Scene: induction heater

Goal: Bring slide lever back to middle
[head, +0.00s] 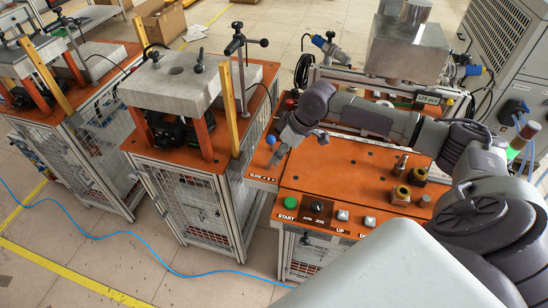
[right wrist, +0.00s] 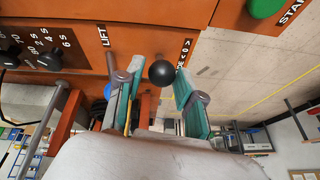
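The slide lever shows in the right wrist view as a black ball knob (right wrist: 161,73), beside a label that ends in "DE". My right gripper (right wrist: 158,75) is open, with its two teal fingers on either side of the knob. The knob sits close to the right-hand finger; I cannot tell whether they touch. In the head view my right gripper (head: 278,156) reaches down over the left edge of the orange control table (head: 350,172), by the "SLIDE" label (head: 262,178), and the black knob is hidden there. My left gripper is not in view.
A blue knob (head: 270,140) stands close to my right gripper. A green START button (head: 291,203) and other controls line the table's front. Brass parts (head: 401,194) stand on its right. A neighbouring press station (head: 178,85) stands to the left.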

